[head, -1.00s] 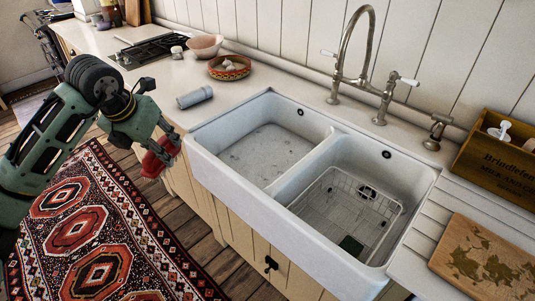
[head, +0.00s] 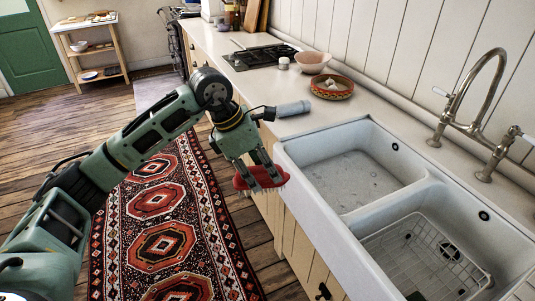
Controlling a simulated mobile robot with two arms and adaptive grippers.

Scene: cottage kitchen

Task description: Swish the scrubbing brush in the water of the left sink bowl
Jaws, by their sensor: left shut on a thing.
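The scrubbing brush (head: 262,178) has a red body with pale bristles pointing down. My left gripper (head: 262,166) is shut on it. It holds the brush in front of the counter, to the left of the sink and outside the bowls. The left sink bowl (head: 345,200) is white, with shallow water that shows faint specks on its floor. The brush is apart from the water. My right gripper is not in view.
The right sink bowl (head: 400,222) holds a wire rack (head: 428,262). A grey cylinder (head: 293,109) lies on the counter near the sink's far left corner. A patterned dish (head: 332,88), a pink bowl (head: 311,62) and a hob (head: 258,57) are behind. The tap (head: 470,105) stands at right.

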